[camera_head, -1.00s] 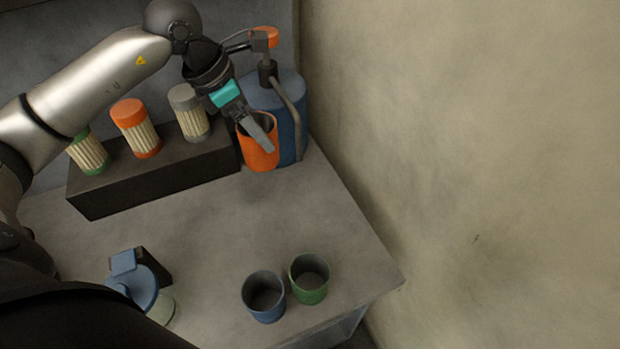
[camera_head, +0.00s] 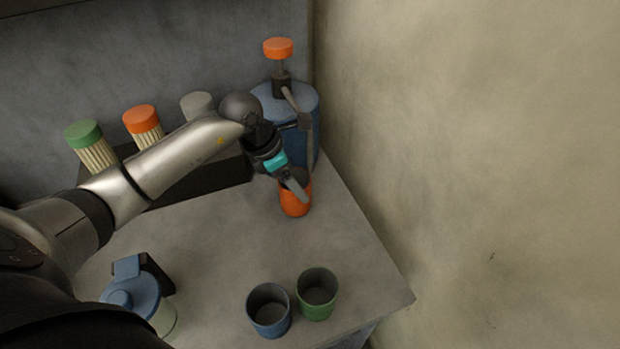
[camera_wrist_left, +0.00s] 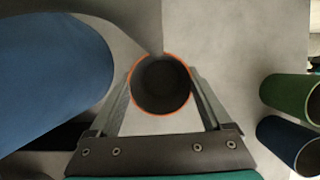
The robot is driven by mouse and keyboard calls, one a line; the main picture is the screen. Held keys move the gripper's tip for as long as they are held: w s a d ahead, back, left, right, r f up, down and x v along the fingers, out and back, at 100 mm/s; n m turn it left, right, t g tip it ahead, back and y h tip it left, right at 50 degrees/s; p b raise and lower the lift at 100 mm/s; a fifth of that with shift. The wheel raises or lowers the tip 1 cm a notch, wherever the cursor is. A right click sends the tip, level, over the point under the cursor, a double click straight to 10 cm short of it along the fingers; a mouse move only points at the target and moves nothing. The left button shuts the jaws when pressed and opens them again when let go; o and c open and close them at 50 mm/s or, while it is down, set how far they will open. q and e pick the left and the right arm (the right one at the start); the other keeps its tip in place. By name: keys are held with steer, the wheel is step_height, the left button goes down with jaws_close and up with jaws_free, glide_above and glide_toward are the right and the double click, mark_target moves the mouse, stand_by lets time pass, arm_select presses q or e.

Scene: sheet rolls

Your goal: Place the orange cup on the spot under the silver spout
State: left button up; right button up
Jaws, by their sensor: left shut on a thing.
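The orange cup (camera_head: 294,209) is upright between the fingers of my left gripper (camera_head: 298,188), at the front of the blue dispenser (camera_head: 310,125). My left gripper is shut on it. I cannot tell whether its base touches the table. In the left wrist view the cup's open, empty-looking mouth (camera_wrist_left: 160,85) sits between the two fingers. The silver spout (camera_head: 309,143) comes down the dispenser's right front; its lower end is close behind the cup. The spot under it is not clearly visible. My right gripper is not in view.
A dark rack (camera_head: 225,175) with green-, orange- and grey-capped ribbed containers stands left of the dispenser. Blue (camera_head: 269,312) and green (camera_head: 317,296) cups stand at the table's front edge. A blue-lidded vessel (camera_head: 132,295) is front left. The mid-table is clear; a wall (camera_head: 470,150) rises right.

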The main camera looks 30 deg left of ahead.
mark_target(308, 177)
arm_select(q)
steer(key=w+d, duration=0.2)
steer(key=shift+w+d, duration=0.2)
steer(key=shift+w, duration=0.1)
steer(key=shift+d+f, duration=0.1)
steer(key=shift+f, duration=0.45)
steer(key=shift+f, duration=0.15)
steer(key=o, duration=1.3)
